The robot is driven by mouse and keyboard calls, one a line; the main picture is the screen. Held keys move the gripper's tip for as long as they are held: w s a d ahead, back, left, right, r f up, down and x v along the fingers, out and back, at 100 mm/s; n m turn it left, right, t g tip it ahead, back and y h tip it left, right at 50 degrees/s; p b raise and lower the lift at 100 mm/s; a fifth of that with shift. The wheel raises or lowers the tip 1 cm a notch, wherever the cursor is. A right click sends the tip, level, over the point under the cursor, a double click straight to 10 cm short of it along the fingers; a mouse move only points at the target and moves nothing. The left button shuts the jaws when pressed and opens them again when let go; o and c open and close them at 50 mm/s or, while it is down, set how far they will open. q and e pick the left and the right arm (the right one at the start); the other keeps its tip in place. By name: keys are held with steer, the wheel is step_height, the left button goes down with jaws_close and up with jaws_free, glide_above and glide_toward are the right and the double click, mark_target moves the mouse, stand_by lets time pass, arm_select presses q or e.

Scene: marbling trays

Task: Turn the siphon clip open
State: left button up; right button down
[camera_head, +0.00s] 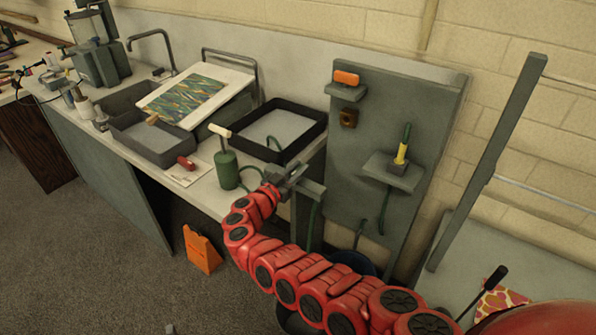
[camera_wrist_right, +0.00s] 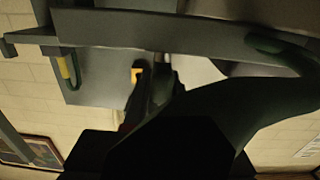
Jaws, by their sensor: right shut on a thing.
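My right gripper (camera_head: 290,178) is at the end of the red arm, at the grey bracket (camera_head: 311,187) beside the front right corner of the black tray (camera_head: 313,128). It is shut on a small part there, which I take to be the siphon clip; the fingers hide most of it. A dark green hose (camera_head: 315,225) hangs below the bracket. In the right wrist view, the bracket bar (camera_wrist_right: 110,42) crosses the top, and the dark gripper (camera_wrist_right: 160,85) reaches up to it. A thick green hose (camera_wrist_right: 285,50) passes at the right. My left gripper is out of view.
A grey panel (camera_head: 393,100) behind the gripper carries an orange block (camera_head: 346,77) and a yellow-and-green piece (camera_head: 401,153) on a shelf. A green canister (camera_head: 227,170) stands left of the gripper. An orange stand (camera_head: 202,250) is on the floor.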

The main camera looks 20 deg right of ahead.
steer(key=c, duration=0.7)
jaws_free()
steer(key=shift+d+f, duration=0.1)
steer(key=b+v, duration=0.1)
steer(key=v, duration=1.6)
steer(key=shift+s+a, duration=0.1)
steer(key=shift+a, duration=0.1)
steer(key=shift+d, duration=0.1)
